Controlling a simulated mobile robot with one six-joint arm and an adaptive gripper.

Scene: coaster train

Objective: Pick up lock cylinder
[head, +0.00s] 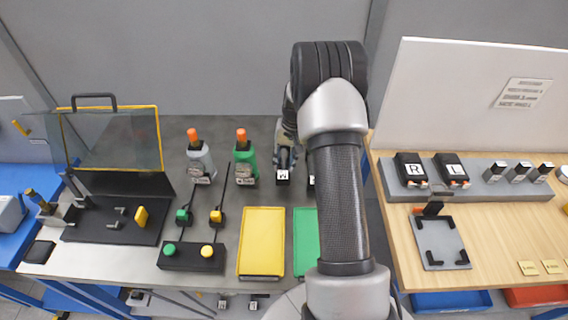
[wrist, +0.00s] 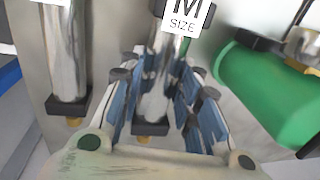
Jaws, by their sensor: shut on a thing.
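The lock cylinder (wrist: 156,98) is a shiny metal cylinder with a black base and a white label reading "M SIZE". In the wrist view my gripper (wrist: 160,92) has its blue-padded fingers on both sides of it, shut on it. In the head view my gripper (head: 286,154) is at the back of the grey bench, with a white label (head: 283,175) just below it. My arm hides part of this area. A second, similar metal cylinder (wrist: 66,60) stands apart to the left in the wrist view.
A green bottle (head: 244,160) with an orange cap stands beside a grey bottle (head: 201,162); the green one is close to my gripper in the wrist view. A yellow tray (head: 262,242) and a partly hidden green tray (head: 304,240) lie in front. A wooden table (head: 490,235) is at right.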

